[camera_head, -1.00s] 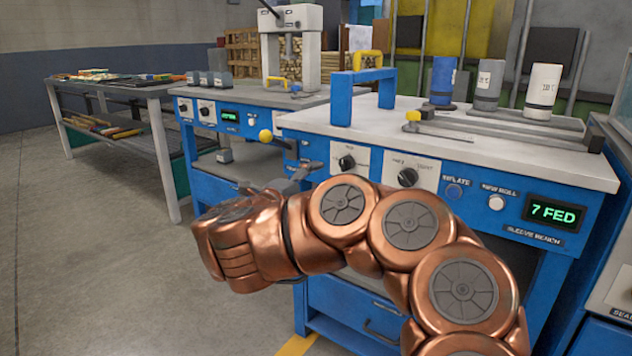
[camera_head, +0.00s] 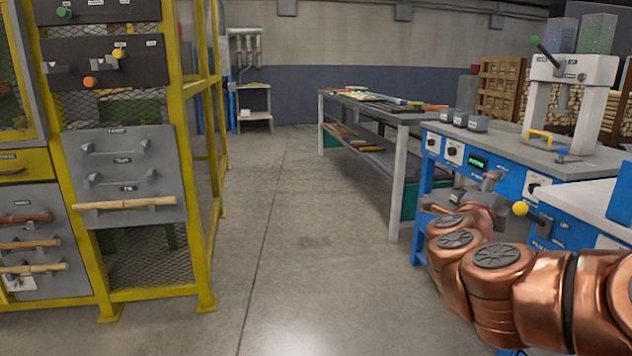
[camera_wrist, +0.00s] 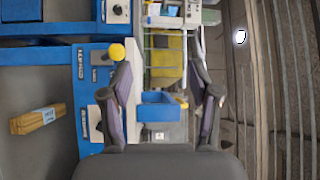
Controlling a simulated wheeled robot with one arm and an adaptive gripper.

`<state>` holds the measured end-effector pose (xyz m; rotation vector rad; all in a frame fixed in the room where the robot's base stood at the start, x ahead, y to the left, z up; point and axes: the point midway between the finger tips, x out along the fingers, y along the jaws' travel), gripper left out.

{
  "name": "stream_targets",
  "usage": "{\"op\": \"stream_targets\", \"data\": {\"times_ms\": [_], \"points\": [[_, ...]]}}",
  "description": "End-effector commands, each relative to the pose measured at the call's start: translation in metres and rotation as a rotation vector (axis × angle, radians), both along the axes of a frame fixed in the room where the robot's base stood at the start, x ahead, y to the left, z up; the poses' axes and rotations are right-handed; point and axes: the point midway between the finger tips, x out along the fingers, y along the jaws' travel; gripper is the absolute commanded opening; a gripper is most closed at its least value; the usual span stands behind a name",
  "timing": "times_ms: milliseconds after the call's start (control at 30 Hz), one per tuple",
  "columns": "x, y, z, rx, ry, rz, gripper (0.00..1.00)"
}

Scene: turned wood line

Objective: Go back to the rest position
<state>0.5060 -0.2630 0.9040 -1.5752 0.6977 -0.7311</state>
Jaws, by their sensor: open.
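My gripper (camera_wrist: 160,75) shows in the wrist view with its two dark fingers spread wide apart and nothing between them. It hangs in the air, with benches behind it at a distance. In the head view my copper arm is folded at the lower right, in front of the blue benches.
A yellow-framed rack (camera_head: 205,200) with dowels on hooks stands at the left. A clear floor aisle (camera_head: 300,240) runs ahead. A grey table (camera_head: 398,150) with loose pieces and a blue press bench (camera_head: 540,160) are on the right. A yellow knob (camera_head: 520,208) sticks out near my arm.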

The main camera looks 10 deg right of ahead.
Motion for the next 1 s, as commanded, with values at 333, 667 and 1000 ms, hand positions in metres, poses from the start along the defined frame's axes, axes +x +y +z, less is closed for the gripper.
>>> {"op": "stream_targets", "data": {"times_ms": [333,667,1000], "points": [[0.057,0.143,0.087,-0.184,0.200,0.540,0.62],[0.039,0.269,0.100,-0.380,0.506,0.988,0.62],[-0.044,0.335,0.075,-0.540,0.939,1.369,0.62]]}}
